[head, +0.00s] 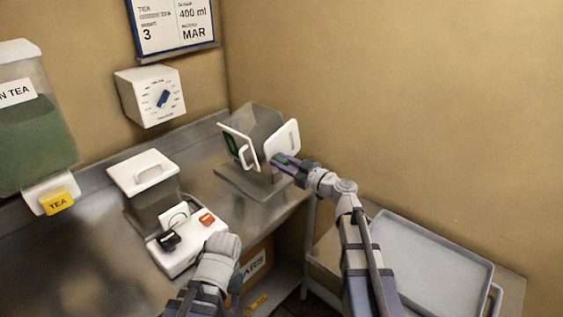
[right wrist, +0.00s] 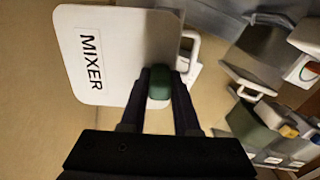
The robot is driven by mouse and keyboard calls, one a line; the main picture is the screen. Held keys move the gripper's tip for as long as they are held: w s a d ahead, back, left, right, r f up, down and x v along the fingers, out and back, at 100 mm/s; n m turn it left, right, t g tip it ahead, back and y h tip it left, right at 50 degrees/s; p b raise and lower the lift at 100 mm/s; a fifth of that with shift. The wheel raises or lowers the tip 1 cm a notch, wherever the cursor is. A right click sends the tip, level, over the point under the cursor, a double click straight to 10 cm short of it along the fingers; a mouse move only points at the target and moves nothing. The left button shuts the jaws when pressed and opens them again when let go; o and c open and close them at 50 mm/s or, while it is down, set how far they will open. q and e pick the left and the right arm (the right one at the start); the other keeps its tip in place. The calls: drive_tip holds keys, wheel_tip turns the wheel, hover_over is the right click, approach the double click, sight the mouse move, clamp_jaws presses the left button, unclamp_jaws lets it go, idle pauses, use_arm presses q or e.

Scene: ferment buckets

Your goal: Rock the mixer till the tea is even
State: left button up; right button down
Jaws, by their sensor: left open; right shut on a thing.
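The mixer (head: 262,122) stands tilted on a metal base at the back right corner of the counter, a grey see-through body between white end plates. A green patch shows by its left plate; I cannot tell how even the tea inside is. My right gripper (head: 277,160) is at the mixer's front right side. In the right wrist view it is shut on a green grip (right wrist: 159,82) beside the white plate labelled MIXER (right wrist: 90,55). My left gripper (head: 222,246) is open and empty, low in front of the white switch box, its fingertips hard to make out.
A tea tank (head: 35,135) stands at the left. A white-lidded container (head: 143,172) and a white box with black and red switches (head: 188,243) are on the counter. A dial (head: 150,96) hangs on the wall. A grey tray (head: 430,262) lies at the right.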

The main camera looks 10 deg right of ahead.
sight(285, 132)
drive_tip(key=shift+r, duration=0.1)
idle(0.7)
